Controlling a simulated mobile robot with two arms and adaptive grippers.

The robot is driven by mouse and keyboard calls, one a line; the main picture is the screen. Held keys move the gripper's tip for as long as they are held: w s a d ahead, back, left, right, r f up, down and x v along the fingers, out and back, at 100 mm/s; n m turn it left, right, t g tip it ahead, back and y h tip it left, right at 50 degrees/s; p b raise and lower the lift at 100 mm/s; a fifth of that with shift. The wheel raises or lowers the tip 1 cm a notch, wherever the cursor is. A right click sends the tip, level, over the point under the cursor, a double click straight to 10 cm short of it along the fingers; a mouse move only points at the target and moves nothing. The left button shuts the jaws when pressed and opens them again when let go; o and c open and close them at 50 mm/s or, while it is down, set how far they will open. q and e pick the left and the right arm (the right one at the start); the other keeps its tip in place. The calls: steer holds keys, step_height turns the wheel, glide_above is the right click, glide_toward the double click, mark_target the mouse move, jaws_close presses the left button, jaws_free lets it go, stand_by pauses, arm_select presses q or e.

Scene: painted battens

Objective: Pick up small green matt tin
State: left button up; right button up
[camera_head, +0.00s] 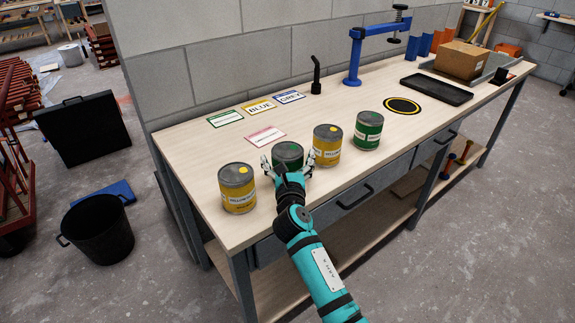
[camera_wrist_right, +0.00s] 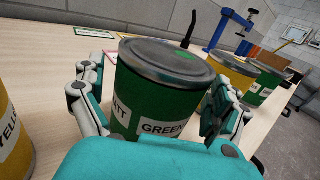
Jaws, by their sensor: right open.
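A green tin (camera_head: 288,153) with a grey lid and a green dot stands on the workbench, between two yellow tins. Its label shows in the right wrist view (camera_wrist_right: 150,105), reading "GREEN" and part of "MATT". My right gripper (camera_head: 288,160) is open, with one finger on each side of this tin; I cannot tell whether they touch it. The gripper hides the tin's lower part in the head view. Another green tin (camera_head: 368,131) stands further right along the bench. My left gripper is not in view.
Yellow tins stand to the left (camera_head: 237,188) and right (camera_head: 327,146) of the gripper, the right one close. Label cards (camera_head: 265,136) lie behind. A blue clamp stand (camera_head: 354,58), black tray (camera_head: 437,90) and cardboard box (camera_head: 461,60) are further along the workbench (camera_head: 190,160).

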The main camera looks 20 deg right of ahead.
steer(key=shift+w, duration=0.25)
steer(key=shift+s, duration=0.1)
steer(key=c, duration=1.6)
steer(key=shift+r, duration=0.15)
steer(key=shift+r, duration=0.1)
